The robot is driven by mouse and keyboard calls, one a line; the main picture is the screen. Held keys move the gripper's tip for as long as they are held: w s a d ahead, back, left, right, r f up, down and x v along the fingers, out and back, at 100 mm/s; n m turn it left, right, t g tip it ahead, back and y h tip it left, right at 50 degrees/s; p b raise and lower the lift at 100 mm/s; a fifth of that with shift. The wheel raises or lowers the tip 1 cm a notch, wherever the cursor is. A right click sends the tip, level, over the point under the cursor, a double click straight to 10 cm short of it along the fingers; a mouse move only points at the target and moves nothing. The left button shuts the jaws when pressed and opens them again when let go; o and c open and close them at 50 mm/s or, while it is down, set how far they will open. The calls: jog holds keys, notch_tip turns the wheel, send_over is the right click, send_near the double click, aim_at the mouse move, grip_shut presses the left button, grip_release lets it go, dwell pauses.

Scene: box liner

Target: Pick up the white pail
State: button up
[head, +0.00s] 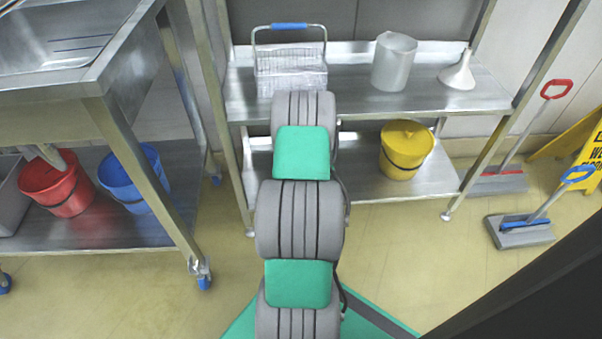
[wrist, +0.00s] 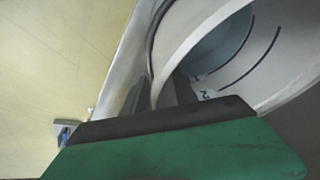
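The white pail (wrist: 205,30) fills the upper right of the wrist view, seen close from above its rim. A dark line and a small printed mark show on its inner wall. My gripper (wrist: 160,95) is at the rim, with one dark finger on each side of the pail wall. The fingers are close together and look shut on the rim. In the head view my own arm reaches toward the shelf rack and hides my gripper and the white pail.
A yellow pail (head: 404,150) stands on the rack's lower shelf (head: 372,188). The upper shelf (head: 345,105) holds a wire basket (head: 290,72), a jug (head: 393,62) and a funnel (head: 459,72). Red (head: 62,186) and blue (head: 135,178) pails sit under the left bench.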

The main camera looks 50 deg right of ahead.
jog(key=shift+c, duration=0.3)
grip_shut()
jog(key=shift+s, duration=0.1)
dwell(0.5)
jog(key=shift+d+r, duration=0.1)
jog(key=shift+r, duration=0.1)
dwell(0.3)
